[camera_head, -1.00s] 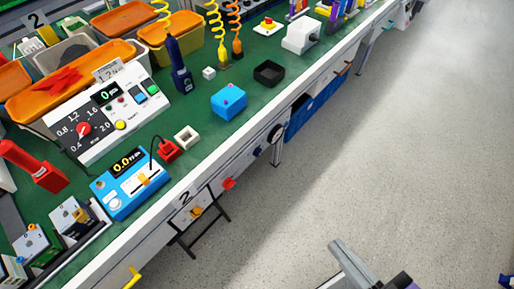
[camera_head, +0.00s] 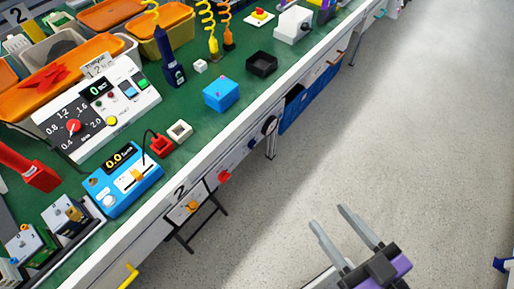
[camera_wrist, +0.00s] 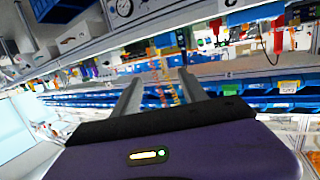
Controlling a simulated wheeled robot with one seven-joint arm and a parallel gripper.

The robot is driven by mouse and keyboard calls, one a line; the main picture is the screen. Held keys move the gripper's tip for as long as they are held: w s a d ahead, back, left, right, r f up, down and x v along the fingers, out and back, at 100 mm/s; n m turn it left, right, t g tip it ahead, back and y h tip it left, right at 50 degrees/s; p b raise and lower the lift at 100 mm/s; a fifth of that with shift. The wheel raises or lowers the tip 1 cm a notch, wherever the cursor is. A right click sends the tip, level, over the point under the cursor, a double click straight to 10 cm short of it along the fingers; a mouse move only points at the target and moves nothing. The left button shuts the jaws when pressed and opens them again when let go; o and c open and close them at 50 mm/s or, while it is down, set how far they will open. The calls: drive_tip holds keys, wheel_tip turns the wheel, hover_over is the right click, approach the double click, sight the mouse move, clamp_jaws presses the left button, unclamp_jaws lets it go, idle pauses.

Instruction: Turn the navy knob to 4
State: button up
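The navy knob (camera_head: 254,145) is a small dark dial on the front face of the workbench, between a red knob (camera_head: 224,177) and a larger black one (camera_head: 270,125). Its pointer and numbers are too small to read. My gripper (camera_head: 329,217) is open and empty over the floor, to the lower right of the knob and well apart from it. In the wrist view the two fingers (camera_wrist: 160,82) are spread with nothing between them. I cannot make out the navy knob in that view.
An orange knob (camera_head: 193,207) sits lower left on the same bench front. A black folding support (camera_head: 205,222) sticks out below it, and a yellow handle (camera_head: 128,278) is further left. Blue bins (camera_head: 305,105) hang at the right. The floor (camera_head: 420,130) before the bench is clear.

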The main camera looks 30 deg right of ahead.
drive_tip(key=w+d+f+m+h+b, duration=0.1)
drive_tip(key=w+d+f+m+h, duration=0.1)
drive_tip(key=w+d+f+m, duration=0.25)
drive_tip(key=m+t+y+b, duration=0.1)
drive_tip(key=m+y+b, duration=0.55)
drive_tip(key=m, duration=2.05)
approach(255, 146)
drive_tip(key=w+y+p, duration=0.1)
drive_tip(key=y+p, duration=0.1)
drive_tip(key=y, duration=0.1)
drive_tip(key=shift+h, duration=0.25)
drive_tip(key=x, duration=0.7)
drive_tip(key=shift+w+d+f, duration=0.3)
drive_tip(key=shift+w+d, duration=0.05)
clamp_jaws()
